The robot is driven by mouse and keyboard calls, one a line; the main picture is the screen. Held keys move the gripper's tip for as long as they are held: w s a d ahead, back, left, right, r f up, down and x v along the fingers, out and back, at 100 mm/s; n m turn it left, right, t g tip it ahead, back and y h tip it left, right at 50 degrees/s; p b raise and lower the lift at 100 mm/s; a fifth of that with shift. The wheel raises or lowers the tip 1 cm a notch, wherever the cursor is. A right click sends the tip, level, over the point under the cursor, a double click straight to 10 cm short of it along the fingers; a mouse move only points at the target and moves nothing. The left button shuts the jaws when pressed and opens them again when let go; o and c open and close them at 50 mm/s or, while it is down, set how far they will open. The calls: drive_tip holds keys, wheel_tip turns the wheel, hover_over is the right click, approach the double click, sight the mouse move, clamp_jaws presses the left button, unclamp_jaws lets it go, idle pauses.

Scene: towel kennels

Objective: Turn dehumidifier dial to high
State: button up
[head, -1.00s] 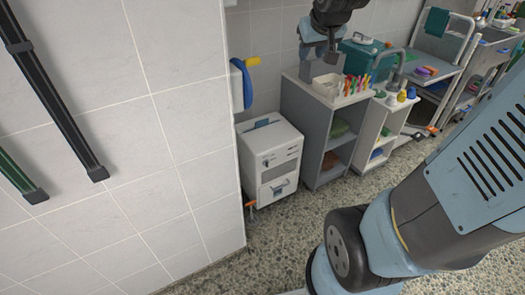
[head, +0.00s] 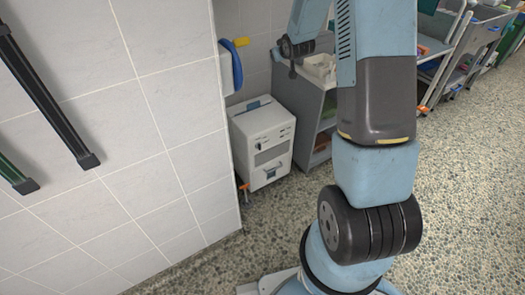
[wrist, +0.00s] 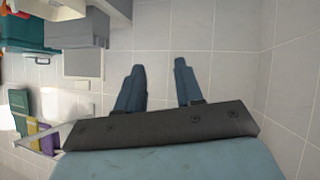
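The dehumidifier is the white box (head: 262,142) on the floor in the head view, in the recess just past the tiled wall corner. Its front faces right and toward me, with small dark controls (head: 258,147) on the upper part; which of them is the dial, and its setting, is too small to tell. My gripper (wrist: 160,64) shows two blue-grey fingers spread apart in the wrist view, with only tiled wall behind the gap. In the head view, the dark end of my arm is above and to the right of the dehumidifier, clear of it. I cannot make out the dehumidifier in the wrist view.
The tiled wall (head: 130,110) fills the left, with dark rails (head: 45,95) on it. A blue loop (head: 235,66) hangs above the dehumidifier. A grey shelf unit (head: 306,110) stands close at its right, partly behind my arm. The speckled floor (head: 455,190) is open at right.

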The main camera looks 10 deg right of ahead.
drive_tip(key=w+f+n+t+y, duration=0.1)
drive_tip(key=w+f, duration=0.1)
drive_tip(key=f, duration=0.5)
drive_tip(key=w+f, duration=0.3)
drive_tip(key=f, duration=0.4)
drive_tip(key=t+y, duration=0.5)
approach(260, 148)
drive_tip(key=x, duration=0.8)
drive_tip(key=shift+w, duration=0.3)
clamp_jaws()
